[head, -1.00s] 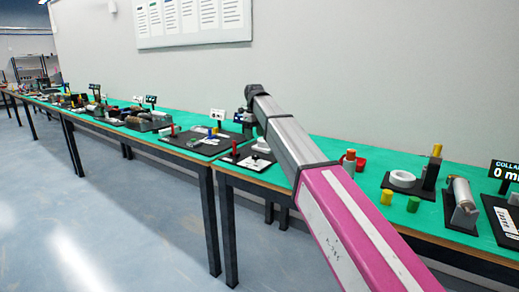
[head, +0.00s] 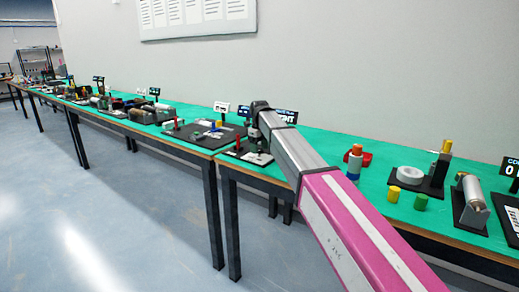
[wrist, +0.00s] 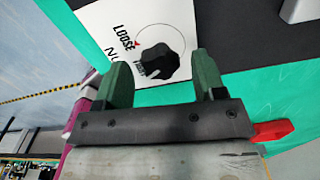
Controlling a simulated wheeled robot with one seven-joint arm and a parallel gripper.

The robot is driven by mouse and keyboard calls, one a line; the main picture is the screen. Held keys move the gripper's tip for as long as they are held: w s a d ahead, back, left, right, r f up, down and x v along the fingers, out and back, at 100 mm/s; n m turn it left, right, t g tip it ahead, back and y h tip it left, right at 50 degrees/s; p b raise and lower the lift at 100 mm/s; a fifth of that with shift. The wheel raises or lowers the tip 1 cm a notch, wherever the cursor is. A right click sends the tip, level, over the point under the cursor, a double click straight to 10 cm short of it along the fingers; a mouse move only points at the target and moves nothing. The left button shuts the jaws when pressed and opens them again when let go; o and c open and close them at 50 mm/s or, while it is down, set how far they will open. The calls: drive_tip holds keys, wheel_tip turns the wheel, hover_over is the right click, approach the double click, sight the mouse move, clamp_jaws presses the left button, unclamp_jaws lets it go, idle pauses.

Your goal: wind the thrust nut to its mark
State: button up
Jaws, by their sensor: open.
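A black lobed knob, which looks like the thrust nut (wrist: 158,62), sits on a white plate (wrist: 180,15) in the wrist view. The plate has a printed circle, the word LOOSE and a small red mark at the circle's left; other lettering is partly hidden. My gripper (wrist: 163,72) is open, its two green fingers apart on either side of the knob's near edge. I cannot tell whether they touch it. In the head view my arm reaches to the station's dark base (head: 236,156), and the gripper itself is hard to make out there.
A sign (head: 284,116) stands behind my arm. A dark board (head: 188,137) lies to the left. Green bench surface (head: 330,150) shows between stations.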

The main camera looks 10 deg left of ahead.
drive_tip(key=shift+f, duration=0.25)
drive_tip(key=c, duration=0.9)
drive_tip(key=shift+c, duration=0.2)
